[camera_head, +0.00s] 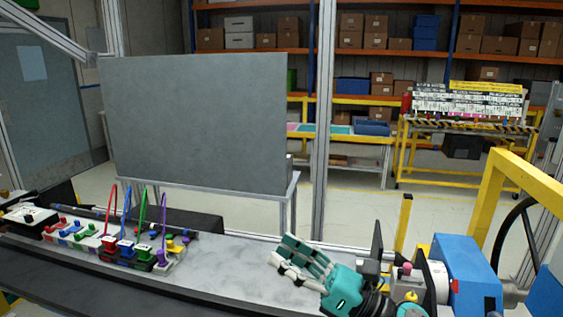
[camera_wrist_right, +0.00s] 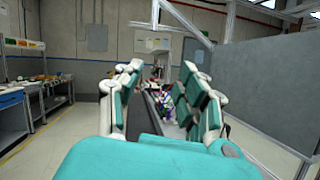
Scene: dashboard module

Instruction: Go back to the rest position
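My right gripper (camera_head: 284,262), teal and white, is over the right part of the grey worktop (camera_head: 235,262) in the head view. Its fingers point left and nothing is between them. In the right wrist view the two fingers of this gripper (camera_wrist_right: 155,90) stand apart with an open gap. The dashboard module (camera_head: 108,240) lies on the left of the worktop, well apart from the gripper. It carries coloured connectors with red, blue, green and purple cables. My left gripper is not in view.
A large grey panel (camera_head: 195,120) stands behind the worktop. A metal post (camera_head: 323,120) rises behind it. A blue block-shaped machine part (camera_head: 467,270) and a yellow frame (camera_head: 522,175) are close on the right. The worktop between module and gripper is clear.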

